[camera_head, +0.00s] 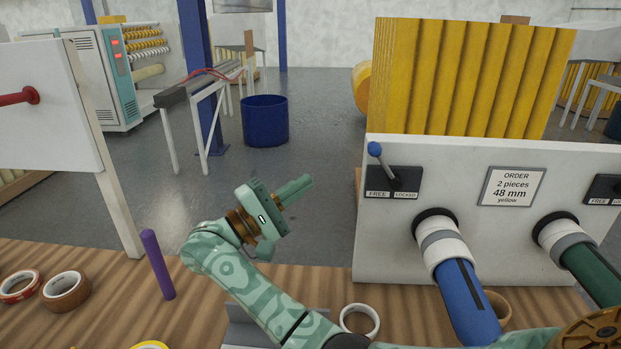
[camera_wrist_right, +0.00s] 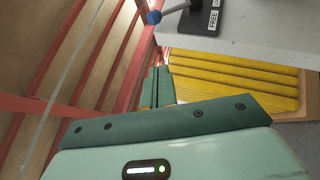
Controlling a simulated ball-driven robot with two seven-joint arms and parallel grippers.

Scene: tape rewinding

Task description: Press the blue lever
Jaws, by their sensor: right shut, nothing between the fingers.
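The blue lever (camera_head: 375,149) has a blue ball knob on a grey stem. It stands on a black plate on the white panel and leans left, towards the FREE label. The blue knob (camera_wrist_right: 153,17) also shows at the top of the right wrist view. My right gripper (camera_head: 301,188) is shut and empty, to the left of the lever and a little lower in the picture, apart from it. Its closed fingers (camera_wrist_right: 158,86) point towards the lever side in the wrist view. My left gripper is not in view.
The white panel (camera_head: 385,245) carries a blue roller (camera_head: 466,300), a green roller (camera_head: 598,272) and an order sign (camera_head: 511,187). A purple rod (camera_head: 158,265) stands on the wooden table (camera_head: 215,300). Tape rolls (camera_head: 66,291) lie at left. Space between gripper and lever looks free.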

